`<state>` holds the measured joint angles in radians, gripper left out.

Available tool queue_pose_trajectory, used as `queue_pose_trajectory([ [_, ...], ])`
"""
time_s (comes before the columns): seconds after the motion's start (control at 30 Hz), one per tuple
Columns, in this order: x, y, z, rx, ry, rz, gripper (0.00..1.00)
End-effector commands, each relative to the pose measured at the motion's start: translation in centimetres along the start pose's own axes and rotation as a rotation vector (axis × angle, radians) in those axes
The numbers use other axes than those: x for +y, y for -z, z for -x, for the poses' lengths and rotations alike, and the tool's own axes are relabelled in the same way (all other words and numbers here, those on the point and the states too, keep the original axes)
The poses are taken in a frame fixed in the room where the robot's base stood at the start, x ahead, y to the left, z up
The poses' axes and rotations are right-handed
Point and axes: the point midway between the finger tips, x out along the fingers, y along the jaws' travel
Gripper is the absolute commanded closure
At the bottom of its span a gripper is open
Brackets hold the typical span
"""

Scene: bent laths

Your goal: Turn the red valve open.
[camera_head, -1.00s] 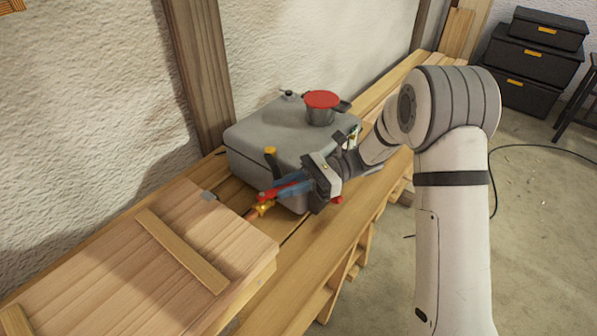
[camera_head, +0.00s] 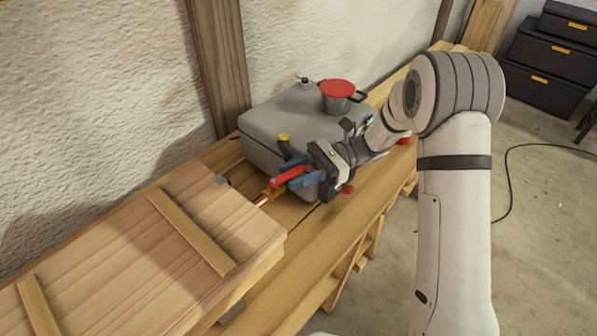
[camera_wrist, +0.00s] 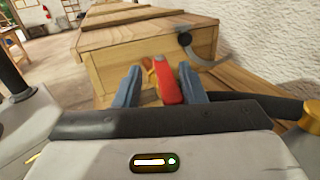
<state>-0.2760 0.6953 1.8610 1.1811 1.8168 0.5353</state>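The red valve handle (camera_head: 287,177) sits on a brass-coloured fitting (camera_head: 271,192) in front of the grey tank, close to the wooden crate. In the wrist view the handle (camera_wrist: 166,82) stands between the two blue fingers of my gripper (camera_wrist: 161,86). A clear gap shows on its left, and the right finger is close beside it; I cannot tell if they touch. My gripper (camera_head: 286,175) is open around the handle. The fitting's lower part is partly hidden.
The grey tank (camera_head: 262,130) carries a red-lidded pot (camera_head: 338,95) and a yellow-capped pipe (camera_head: 284,138). A wooden crate (camera_head: 150,240) stands left on the bench (camera_head: 300,270). Black boxes (camera_head: 545,70) and a cable (camera_head: 508,185) are on the floor at right.

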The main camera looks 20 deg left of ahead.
Motion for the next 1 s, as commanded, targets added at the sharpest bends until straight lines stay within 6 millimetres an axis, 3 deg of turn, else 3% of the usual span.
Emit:
queue_pose_trajectory([
  [0.33,0.0,-0.7,0.1,0.0,0.0,0.001,0.62],
  [0.73,0.0,-7.8,0.0,0.001,0.0,0.003,0.62],
  [1.0,0.0,-10.0,0.1,0.0,0.001,0.001,0.62],
])
